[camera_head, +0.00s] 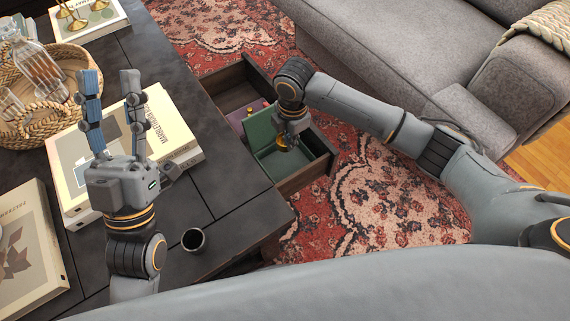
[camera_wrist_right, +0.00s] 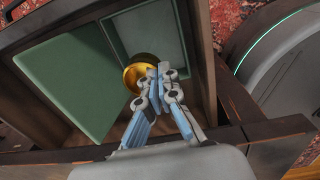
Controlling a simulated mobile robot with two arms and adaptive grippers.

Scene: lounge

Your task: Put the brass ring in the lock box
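The brass ring (camera_wrist_right: 143,64) is gold-coloured and sits at the fingertips of my right gripper (camera_wrist_right: 157,76), which is shut on it. The ring also shows small in the head view (camera_head: 281,142), below the right gripper (camera_head: 286,134). The green lock box (camera_head: 298,160) stands in the open drawer with its lid (camera_head: 262,129) raised. In the right wrist view the ring is over the open box (camera_wrist_right: 128,32), and the lid (camera_wrist_right: 62,85) is to the left. My left gripper (camera_head: 111,88) is open and empty, fingers up, above the coffee table.
The wooden drawer (camera_head: 306,176) is pulled out from the dark table (camera_head: 236,185) and also holds a purple item (camera_head: 236,119). Books, a wicker tray (camera_head: 62,122) with glassware, and a dark cup (camera_head: 193,240) are on the table. A grey sofa (camera_head: 365,50) stands beyond the rug.

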